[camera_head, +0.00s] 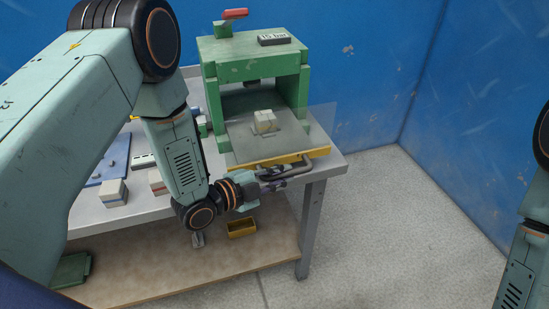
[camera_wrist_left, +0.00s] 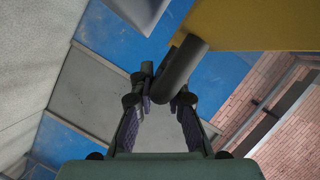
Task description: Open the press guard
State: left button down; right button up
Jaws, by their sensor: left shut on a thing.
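The green press (camera_head: 250,48) stands at the back right of the table. Its guard is a clear panel (camera_head: 321,122) with a yellow lower bar (camera_head: 285,161) and a grey bar handle (camera_head: 304,170). The panel covers the front of the press, and a pale block shows through it. My left gripper (camera_head: 277,181) is shut on the handle at the guard's lower edge. In the left wrist view its fingers (camera_wrist_left: 160,98) close around the dark handle (camera_wrist_left: 180,68), beside the yellow bar (camera_wrist_left: 262,24). My right gripper is out of view.
The grey table (camera_head: 115,213) holds a blue board (camera_head: 105,166) and small blocks left of the press. A yellow bin (camera_head: 242,228) sits on the lower shelf. Blue walls stand behind and to the right. The floor right of the table is clear.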

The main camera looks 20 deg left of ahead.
pick_arm(q)
jog(key=shift+s+d+r, duration=0.1)
jog(key=shift+s+d, duration=0.45)
jog(key=shift+s, duration=0.2)
jog(key=c, duration=1.3)
grip_release()
jog(key=shift+s, duration=0.1)
jog(key=shift+c, duration=0.2)
jog(key=v, duration=1.2)
